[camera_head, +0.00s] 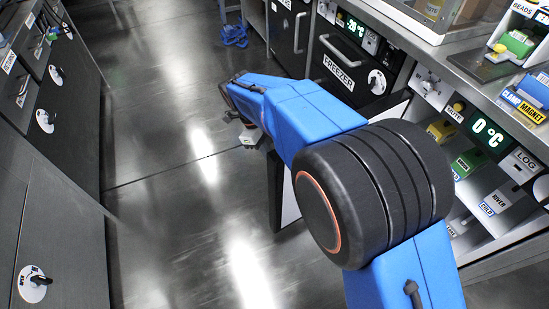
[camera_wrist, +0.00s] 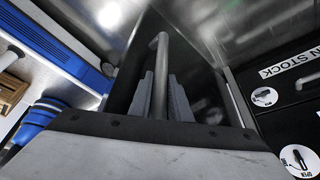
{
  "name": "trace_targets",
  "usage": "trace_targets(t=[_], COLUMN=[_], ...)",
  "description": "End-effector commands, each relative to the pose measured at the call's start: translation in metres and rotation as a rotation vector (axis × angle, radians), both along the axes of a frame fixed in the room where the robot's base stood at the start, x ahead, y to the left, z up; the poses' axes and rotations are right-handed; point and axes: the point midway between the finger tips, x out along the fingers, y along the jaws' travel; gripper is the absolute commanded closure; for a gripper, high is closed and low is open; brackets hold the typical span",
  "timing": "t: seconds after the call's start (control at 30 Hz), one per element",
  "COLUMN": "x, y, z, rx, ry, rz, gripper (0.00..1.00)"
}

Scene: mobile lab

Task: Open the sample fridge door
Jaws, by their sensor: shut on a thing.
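The sample fridge door (camera_head: 290,200) stands open, swung out into the aisle. Its pale inner side shows below my blue arm, which hides much of it. The fridge's open interior (camera_head: 478,215) shows at right, with shelves of small labelled items under a green 0°C display (camera_head: 490,133). In the wrist view, my gripper (camera_wrist: 160,95) is shut around the door's grey bar handle (camera_wrist: 161,48). The handle runs between the two grey fingers, in front of the dark door face (camera_wrist: 128,78). In the head view my fingers are not clearly visible.
The freezer (camera_head: 345,75), with its own bar handle, is behind my arm. Dark cabinets (camera_head: 75,130) line the left side. The shiny floor (camera_head: 165,165) between is clear, with a blue object (camera_head: 234,36) far back. A counter (camera_head: 455,60) runs along the right.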

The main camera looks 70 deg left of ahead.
Motion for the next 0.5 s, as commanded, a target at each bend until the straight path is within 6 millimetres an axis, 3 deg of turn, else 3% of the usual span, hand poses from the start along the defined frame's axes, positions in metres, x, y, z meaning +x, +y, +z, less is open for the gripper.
trace_targets(t=[0.2,0.23,0.3,0.5], x=[-0.0011,-0.001,-0.0008,-0.0002], y=[-0.0005,-0.0005,-0.0005,-0.0004], z=[-0.0007,-0.0007,-0.0007,-0.0003], rx=[-0.001,-0.001,-0.001,0.0], ry=[0.001,0.001,0.001,0.0], rz=[0.001,0.001,0.001,0.001], gripper=[1.0,0.78,0.64,0.64])
